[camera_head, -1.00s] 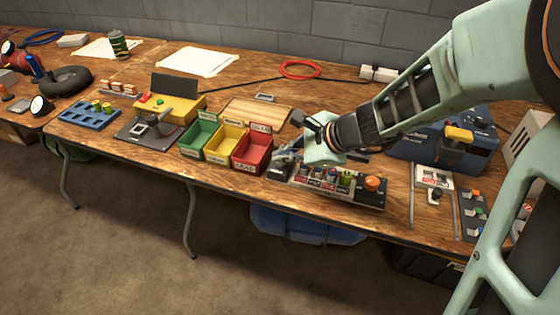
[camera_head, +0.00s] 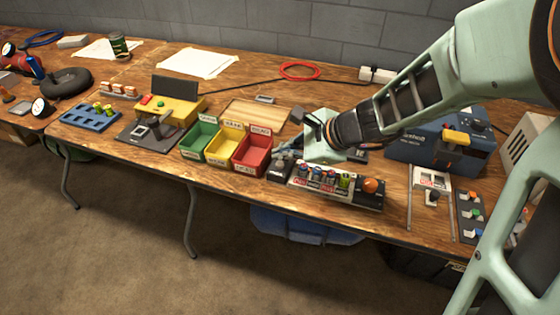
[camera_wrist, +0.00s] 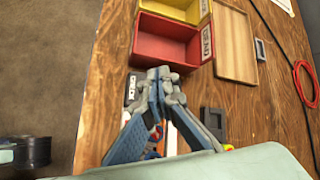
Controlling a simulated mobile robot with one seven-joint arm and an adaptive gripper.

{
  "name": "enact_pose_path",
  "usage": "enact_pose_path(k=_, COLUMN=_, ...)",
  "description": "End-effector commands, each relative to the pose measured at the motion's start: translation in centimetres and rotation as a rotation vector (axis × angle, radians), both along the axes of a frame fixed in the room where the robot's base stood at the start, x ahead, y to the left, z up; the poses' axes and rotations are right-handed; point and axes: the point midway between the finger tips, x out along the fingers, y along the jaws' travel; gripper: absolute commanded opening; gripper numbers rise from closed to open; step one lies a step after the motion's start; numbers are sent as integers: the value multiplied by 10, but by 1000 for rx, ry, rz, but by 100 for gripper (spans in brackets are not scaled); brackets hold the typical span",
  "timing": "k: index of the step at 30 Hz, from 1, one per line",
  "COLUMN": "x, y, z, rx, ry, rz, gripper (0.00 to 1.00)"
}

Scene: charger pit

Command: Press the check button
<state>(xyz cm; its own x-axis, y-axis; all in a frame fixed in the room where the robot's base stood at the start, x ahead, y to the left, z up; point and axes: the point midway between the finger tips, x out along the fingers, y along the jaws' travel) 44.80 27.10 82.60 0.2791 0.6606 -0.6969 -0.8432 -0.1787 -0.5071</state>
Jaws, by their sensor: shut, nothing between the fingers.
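A red button (camera_head: 145,99) and a green button (camera_head: 160,102) are on the yellow station (camera_head: 182,110) further left. My gripper (camera_head: 284,152) is shut and empty, above the table between the red bin and the dark panel. In the wrist view my gripper (camera_wrist: 158,74) has its tips together, just short of the red bin's near wall. The fingers hide part of the panel there.
Green (camera_head: 199,137), yellow (camera_head: 225,145) and red (camera_head: 252,153) bins stand left of my gripper. A wooden tray (camera_head: 255,112) lies behind them. A blue machine (camera_head: 440,148) and a small panel of coloured switches (camera_head: 470,215) are at the right.

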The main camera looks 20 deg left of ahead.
Motion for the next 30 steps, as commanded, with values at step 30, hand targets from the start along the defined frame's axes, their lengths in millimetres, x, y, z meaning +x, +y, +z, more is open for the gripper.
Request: enact_pose_path(k=30, x=0, y=0, z=50, rx=0, ry=0, rz=0, gripper=0)
